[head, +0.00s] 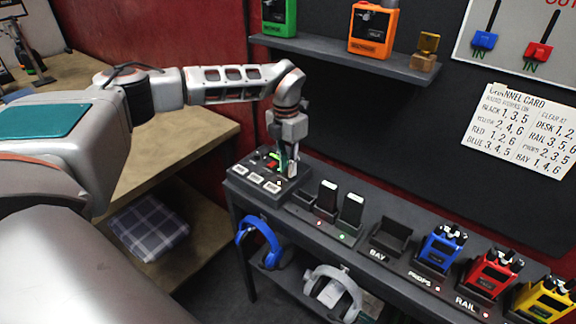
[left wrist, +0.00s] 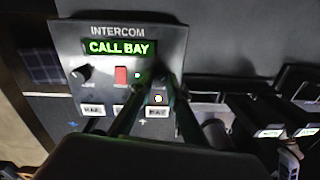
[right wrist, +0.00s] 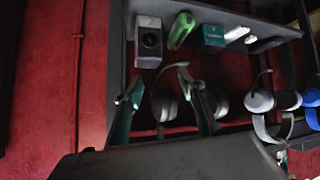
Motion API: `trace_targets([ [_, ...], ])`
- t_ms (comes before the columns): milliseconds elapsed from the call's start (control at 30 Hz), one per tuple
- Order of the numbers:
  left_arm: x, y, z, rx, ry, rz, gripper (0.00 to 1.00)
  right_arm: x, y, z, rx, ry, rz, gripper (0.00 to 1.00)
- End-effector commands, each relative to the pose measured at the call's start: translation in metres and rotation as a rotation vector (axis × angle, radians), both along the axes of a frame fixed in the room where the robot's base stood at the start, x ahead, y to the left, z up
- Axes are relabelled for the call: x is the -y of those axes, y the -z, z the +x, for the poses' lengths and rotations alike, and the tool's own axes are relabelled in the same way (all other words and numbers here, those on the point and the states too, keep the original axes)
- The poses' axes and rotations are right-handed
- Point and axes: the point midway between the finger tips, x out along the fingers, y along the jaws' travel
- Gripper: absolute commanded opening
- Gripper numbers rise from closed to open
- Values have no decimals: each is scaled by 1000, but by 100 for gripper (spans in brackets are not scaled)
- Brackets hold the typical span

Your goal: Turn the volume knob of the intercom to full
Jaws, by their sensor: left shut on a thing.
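The intercom (head: 262,183) is a grey panel at the left end of the dark bench. In the left wrist view the intercom (left wrist: 178,40) has a lit green display reading CALL BAY. Below it are a black knob (left wrist: 82,73) at the left with an unreadable label, a red switch (left wrist: 121,75) and white-labelled buttons (left wrist: 93,110). My left gripper (head: 288,168) points down onto the panel's right side. Its fingers (left wrist: 160,80) are shut on a control right of the switch, apparently the volume knob, which they mostly hide. My right gripper (right wrist: 158,80) is open and empty.
Right of the intercom stand a charger with black handsets (head: 328,196), an empty BAY cradle (head: 391,236), and blue (head: 442,246), red and yellow radios. A shelf (head: 345,58) is above; blue headphones (head: 262,242) hang below. In the right wrist view, headphones (right wrist: 165,103) hang beyond my fingers.

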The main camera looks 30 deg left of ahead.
Motion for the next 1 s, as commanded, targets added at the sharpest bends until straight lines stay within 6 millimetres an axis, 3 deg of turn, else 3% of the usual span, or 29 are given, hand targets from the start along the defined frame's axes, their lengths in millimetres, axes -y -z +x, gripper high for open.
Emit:
trace_targets([
  [1000,0,-1,2,1,959,1,0,-1,-1,1,0,9,7,40],
])
